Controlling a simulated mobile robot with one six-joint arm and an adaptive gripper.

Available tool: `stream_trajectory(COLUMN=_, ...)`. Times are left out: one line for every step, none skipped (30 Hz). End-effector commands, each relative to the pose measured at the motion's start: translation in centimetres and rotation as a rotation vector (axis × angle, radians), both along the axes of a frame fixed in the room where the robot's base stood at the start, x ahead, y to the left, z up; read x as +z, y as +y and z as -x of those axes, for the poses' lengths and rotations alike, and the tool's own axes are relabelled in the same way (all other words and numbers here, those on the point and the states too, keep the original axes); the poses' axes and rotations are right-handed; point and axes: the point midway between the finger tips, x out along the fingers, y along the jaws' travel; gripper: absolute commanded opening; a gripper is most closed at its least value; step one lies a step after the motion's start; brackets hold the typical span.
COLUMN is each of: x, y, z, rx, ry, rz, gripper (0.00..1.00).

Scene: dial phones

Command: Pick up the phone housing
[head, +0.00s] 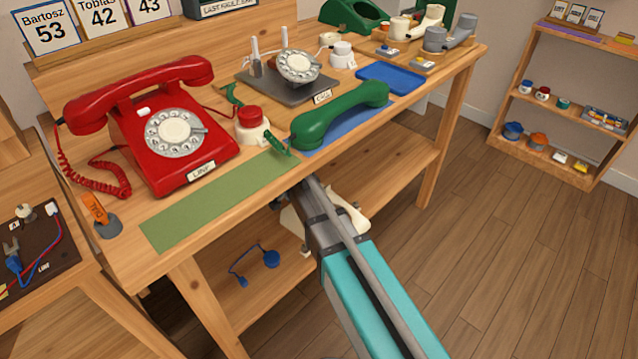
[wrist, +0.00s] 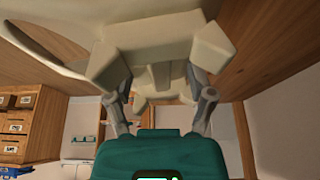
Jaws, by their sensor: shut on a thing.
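My gripper (head: 318,208) reaches in low at the front edge of the workbench, over the lower shelf. A cream thing, seemingly the phone housing (head: 352,214), shows on both sides of it, with its middle hidden by the gripper. In the wrist view my gripper's grey fingers (wrist: 160,90) are shut on this cream housing (wrist: 155,40), which fills the top middle of the picture. Its full outline cannot be seen. A green phone housing (head: 352,14) stands at the back of the bench.
The workbench (head: 115,270) carries a red dial phone (head: 170,130), a green handset (head: 340,112) on a blue mat, a dial on a grey plate (head: 285,88) and a bare green mat (head: 215,205). A blue part (head: 270,259) lies on the lower shelf. Floor at right is clear.

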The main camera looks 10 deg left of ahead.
Motion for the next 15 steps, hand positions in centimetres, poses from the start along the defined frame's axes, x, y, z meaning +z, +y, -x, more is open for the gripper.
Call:
stream_trajectory(x=0.0, y=0.1, z=0.8, rx=0.001, ry=-0.001, rz=0.0, gripper=0.09)
stream_trajectory(x=0.0, y=0.2, z=1.0, rx=0.001, ry=-0.001, rz=0.0, gripper=0.09)
stream_trajectory(x=0.0, y=0.3, z=1.3, rx=0.001, ry=-0.001, rz=0.0, gripper=0.09)
stream_trajectory(x=0.0, y=0.3, z=1.5, rx=0.001, ry=-0.001, rz=0.001, gripper=0.09)
stream_trajectory(x=0.0, y=0.3, z=1.7, rx=0.001, ry=-0.001, rz=0.001, gripper=0.09)
stream_trajectory(x=0.0, y=0.4, z=1.8, rx=0.001, ry=-0.001, rz=0.001, gripper=0.09)
stream_trajectory(x=0.0, y=0.4, z=1.9, rx=0.001, ry=-0.001, rz=0.001, gripper=0.09)
stream_trajectory(x=0.0, y=0.4, z=2.0, rx=0.001, ry=-0.001, rz=0.001, gripper=0.09)
stream_trajectory(x=0.0, y=0.5, z=2.1, rx=0.001, ry=-0.001, rz=0.001, gripper=0.09)
stream_trajectory(x=0.0, y=0.5, z=2.1, rx=0.001, ry=-0.001, rz=0.001, gripper=0.09)
stream_trajectory(x=0.0, y=0.5, z=2.1, rx=0.0, ry=-0.001, rz=0.001, gripper=0.09)
stream_trajectory(x=0.0, y=0.5, z=2.1, rx=0.0, ry=-0.001, rz=0.001, gripper=0.09)
stream_trajectory(x=0.0, y=0.5, z=2.1, rx=0.0, ry=-0.001, rz=0.001, gripper=0.09)
stream_trajectory(x=0.0, y=0.5, z=2.1, rx=0.0, ry=-0.001, rz=0.001, gripper=0.09)
stream_trajectory(x=0.0, y=0.5, z=2.1, rx=0.0, ry=-0.001, rz=0.001, gripper=0.09)
